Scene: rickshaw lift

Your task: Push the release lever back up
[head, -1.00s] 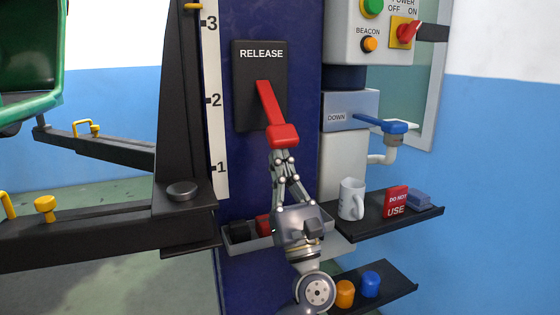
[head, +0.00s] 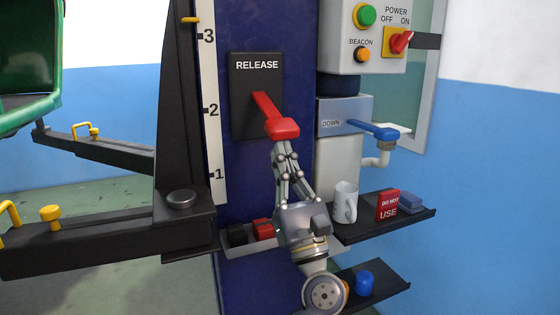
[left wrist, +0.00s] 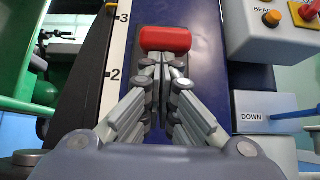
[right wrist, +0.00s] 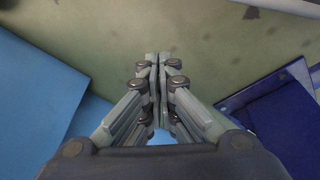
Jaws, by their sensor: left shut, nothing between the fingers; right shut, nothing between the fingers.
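The red release lever (head: 268,108) sticks out from the black RELEASE plate (head: 243,116) on the blue column and slopes down toward me, ending in a wide red grip. My left gripper (head: 282,145) is shut with nothing between its fingers, its tips just under the grip, seemingly touching it. In the left wrist view the red grip (left wrist: 165,39) lies just beyond the closed fingertips (left wrist: 163,62). My right gripper (right wrist: 158,60) is shut and empty, over the floor, away from the lever; it does not show in the head view.
To the right are a DOWN box with a blue-handled lever (head: 374,130) and a control box (head: 352,40). A shelf (head: 415,224) holds a white mug (head: 344,202) and a red sign (head: 387,205). A black lift arm (head: 100,235) stands at the left.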

